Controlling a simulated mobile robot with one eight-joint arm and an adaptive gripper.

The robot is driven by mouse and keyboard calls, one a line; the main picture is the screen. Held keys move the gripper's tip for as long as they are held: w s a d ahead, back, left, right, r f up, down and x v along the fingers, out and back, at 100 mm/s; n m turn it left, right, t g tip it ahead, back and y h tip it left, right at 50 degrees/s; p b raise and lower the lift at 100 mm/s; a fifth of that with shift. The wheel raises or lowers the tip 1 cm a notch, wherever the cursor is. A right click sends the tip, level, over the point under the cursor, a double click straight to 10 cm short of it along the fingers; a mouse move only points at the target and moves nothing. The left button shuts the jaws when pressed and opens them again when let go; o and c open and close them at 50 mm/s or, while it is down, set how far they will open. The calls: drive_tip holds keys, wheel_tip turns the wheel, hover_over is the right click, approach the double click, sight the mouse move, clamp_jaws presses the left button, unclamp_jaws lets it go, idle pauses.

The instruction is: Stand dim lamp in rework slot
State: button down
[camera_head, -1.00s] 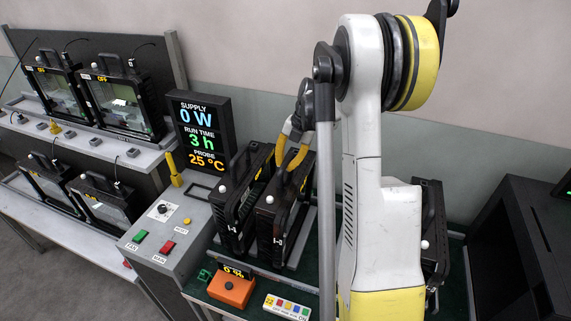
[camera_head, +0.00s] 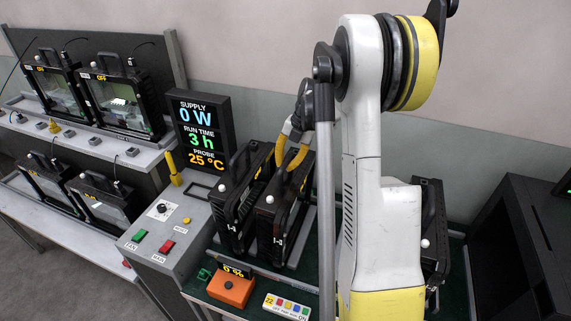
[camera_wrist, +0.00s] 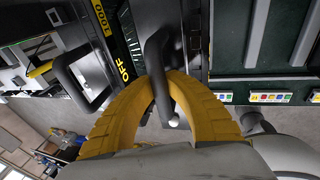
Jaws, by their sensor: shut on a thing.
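My gripper (camera_head: 291,160) has yellow fingers shut on the handle of a black floodlight housing (camera_head: 272,216), which stands upright at the middle of the bench. In the wrist view the fingers (camera_wrist: 163,82) close around the black handle (camera_wrist: 157,62), beside a housing marked OFF. A second black housing (camera_head: 232,212) stands close on its left. Whether the held lamp is the dim one cannot be told. My arm hides the bench to the right, and no rework slot can be made out for certain.
A sign (camera_head: 201,133) reads 0 W, 3 h and 25 °C. A grey control box (camera_head: 160,240) and an orange box (camera_head: 231,289) stand near the front. Several lamps occupy the left racks, two of them on the upper shelf (camera_head: 150,155). Another housing (camera_head: 432,230) stands right of my arm.

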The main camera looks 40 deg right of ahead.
drive_tip(key=shift+f+b, duration=0.3)
drive_tip(key=shift+b, duration=0.05)
idle(0.5)
drive_tip(key=c, duration=1.4)
unclamp_jaws()
drive_tip(key=v, duration=1.2)
